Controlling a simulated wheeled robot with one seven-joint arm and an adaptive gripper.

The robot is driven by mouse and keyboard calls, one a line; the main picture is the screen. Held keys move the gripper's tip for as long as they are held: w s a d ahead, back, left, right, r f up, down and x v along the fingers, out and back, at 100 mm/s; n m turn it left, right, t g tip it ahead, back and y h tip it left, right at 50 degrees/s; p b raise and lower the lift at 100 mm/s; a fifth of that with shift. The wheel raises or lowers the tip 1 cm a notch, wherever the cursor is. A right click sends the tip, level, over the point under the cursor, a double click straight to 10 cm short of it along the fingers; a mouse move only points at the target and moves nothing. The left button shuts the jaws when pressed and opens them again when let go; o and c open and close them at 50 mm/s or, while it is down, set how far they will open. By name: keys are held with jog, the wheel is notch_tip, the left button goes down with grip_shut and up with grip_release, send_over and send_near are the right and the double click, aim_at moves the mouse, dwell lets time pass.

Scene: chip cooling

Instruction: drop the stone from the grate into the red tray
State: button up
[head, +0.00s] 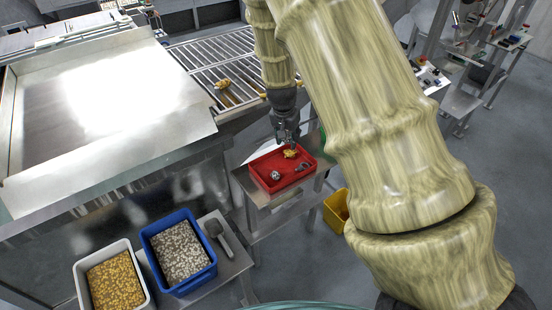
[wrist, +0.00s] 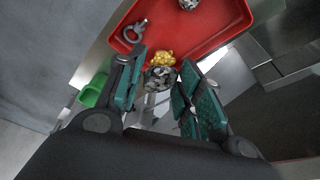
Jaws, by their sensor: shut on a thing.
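My gripper (head: 288,139) is above the back part of the red tray (head: 288,183). In the wrist view my gripper (wrist: 158,88) has its green-padded fingers shut on a speckled grey stone (wrist: 159,77). In the head view I cannot make out the held stone. The red tray also shows in the wrist view (wrist: 205,36), beyond the fingertips. A gold nugget (wrist: 165,57) lies in it, just past the held stone. Another grey stone (head: 275,175) and a dark metal piece (head: 304,167) lie in the tray. The grate (head: 205,58) is behind, at the upper middle.
Gold lumps (head: 223,85) sit on the grate. A blue bin (head: 205,272) of grey stones, a white bin (head: 142,290) of yellow pieces and a scoop (head: 215,230) are at the front left. A yellow bin (head: 333,217) stands right of the tray's stand.

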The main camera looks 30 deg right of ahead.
jog(key=shift+s+a+f+b, duration=0.15)
jog(key=shift+s+f+b, duration=0.25)
jog(key=shift+s+b, duration=0.1)
notch_tip(320, 180, down, 4)
jog(key=b, duration=0.2)
jog(key=shift+s+a+f+b, duration=0.1)
jog(key=shift+f+b, duration=0.05)
jog(key=shift+b, duration=0.25)
jog(key=o, duration=1.1)
jog(key=shift+w+f, duration=0.25)
jog(key=shift+w, duration=0.05)
jog(key=v, duration=1.2)
jog(key=shift+s+r, duration=0.15)
jog(key=shift+s, duration=0.15)
